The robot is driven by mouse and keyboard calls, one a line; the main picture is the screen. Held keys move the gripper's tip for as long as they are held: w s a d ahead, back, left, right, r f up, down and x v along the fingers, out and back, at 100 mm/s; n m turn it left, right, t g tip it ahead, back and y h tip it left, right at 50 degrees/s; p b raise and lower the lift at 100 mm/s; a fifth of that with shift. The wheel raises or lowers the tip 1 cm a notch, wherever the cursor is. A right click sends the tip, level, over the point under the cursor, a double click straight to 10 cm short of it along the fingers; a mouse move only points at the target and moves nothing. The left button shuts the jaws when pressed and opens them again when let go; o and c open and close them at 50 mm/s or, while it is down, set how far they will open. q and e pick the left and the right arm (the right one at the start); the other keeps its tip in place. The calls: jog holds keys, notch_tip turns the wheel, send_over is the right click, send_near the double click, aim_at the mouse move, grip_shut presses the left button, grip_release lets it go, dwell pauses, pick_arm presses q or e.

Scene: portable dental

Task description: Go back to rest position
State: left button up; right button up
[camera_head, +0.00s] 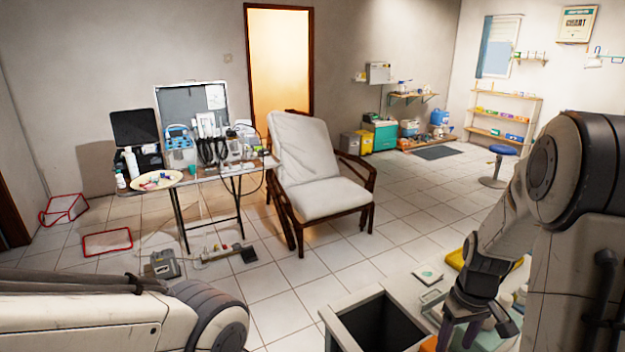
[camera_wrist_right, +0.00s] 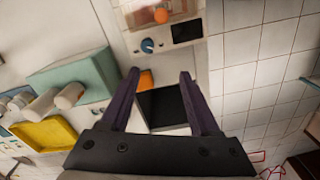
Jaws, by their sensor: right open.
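My right arm comes in from the right in the head view, bent downward. My right gripper (camera_head: 462,335) is low over the right part of the white counter. In the right wrist view my right gripper (camera_wrist_right: 159,76) has its two purple fingers spread with nothing held between them. My left arm (camera_head: 110,310) lies across the bottom left corner of the head view. Its gripper is not in view.
A white counter with a dark open bin (camera_head: 382,322) stands below my right arm. A yellow tray (camera_wrist_right: 48,134), a teal box (camera_wrist_right: 85,72) and several white bottles lie near the right gripper. A reclining chair (camera_head: 318,192) and an instrument table are farther off.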

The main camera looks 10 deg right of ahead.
jog(key=s+a+r+n, duration=0.2)
jog(key=a+r, duration=0.1)
jog(key=a, duration=0.7)
jog(key=s+a+r+n, duration=0.2)
jog(key=a+r, duration=0.1)
jog(key=a, duration=0.7)
jog(key=s+a+r+n+y, duration=0.1)
jog(key=s+a+r+n, duration=0.1)
jog(key=s+a, duration=0.6)
jog(key=s+r, duration=0.1)
jog(key=s, duration=0.3)
jog(key=shift+s+a+n, duration=0.3)
jog(key=shift+a, duration=0.05)
